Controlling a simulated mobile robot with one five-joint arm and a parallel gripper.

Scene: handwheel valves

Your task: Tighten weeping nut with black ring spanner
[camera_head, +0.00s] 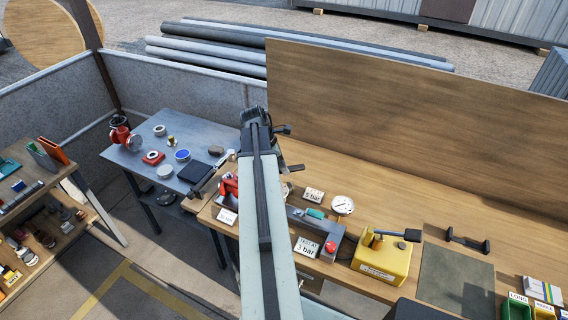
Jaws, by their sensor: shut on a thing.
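My arm reaches away from me over the wooden bench. My gripper (262,122) is at its far end, near the corner between the blue-grey table and the bench, mostly hidden by my own arm. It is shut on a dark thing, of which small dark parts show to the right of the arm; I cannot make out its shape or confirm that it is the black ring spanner. A red fitting (228,186) stands on the bench's left end, partly behind my arm. The weeping nut cannot be made out.
The wooden bench (390,195) holds a gauge (343,205), a yellow box (382,258) with a black lever, and a black two-ended bar (468,241). The blue-grey table (140,160) carries several small parts. A tall wooden board (410,100) backs the bench.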

